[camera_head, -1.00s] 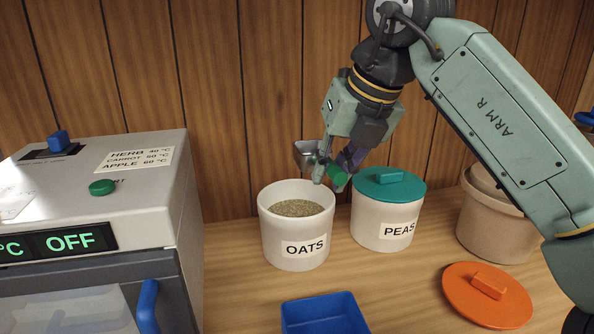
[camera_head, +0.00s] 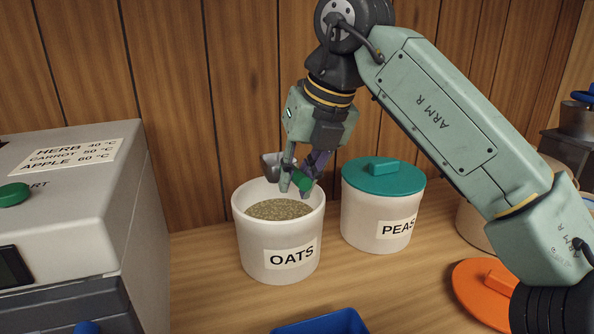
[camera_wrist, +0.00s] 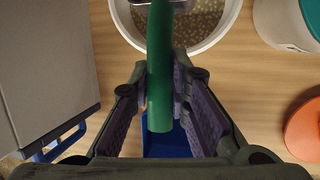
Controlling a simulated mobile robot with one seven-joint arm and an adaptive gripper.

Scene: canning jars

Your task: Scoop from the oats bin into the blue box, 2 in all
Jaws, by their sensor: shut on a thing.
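The oats bin (camera_head: 277,250) is a white open tub with grainy tan oats inside, standing on the wooden counter. My gripper (camera_head: 299,182) is shut on the green handle of a scoop, above the bin's right rear rim. The scoop's grey metal bowl (camera_head: 270,163) is over the back of the bin; whether it holds oats I cannot tell. In the wrist view the green handle (camera_wrist: 159,85) stands between both fingers, with the oats bin (camera_wrist: 205,42) beyond. The blue box (camera_head: 325,323) shows only partly at the bottom edge, in front of the oats bin.
A white peas bin (camera_head: 372,228) with a teal lid (camera_head: 383,177) stands right of the oats. An orange lid (camera_head: 470,287) lies on the counter at right, partly behind my arm. A grey dryer (camera_head: 75,215) stands at left. Bare counter (camera_head: 200,290) lies between it and the bins.

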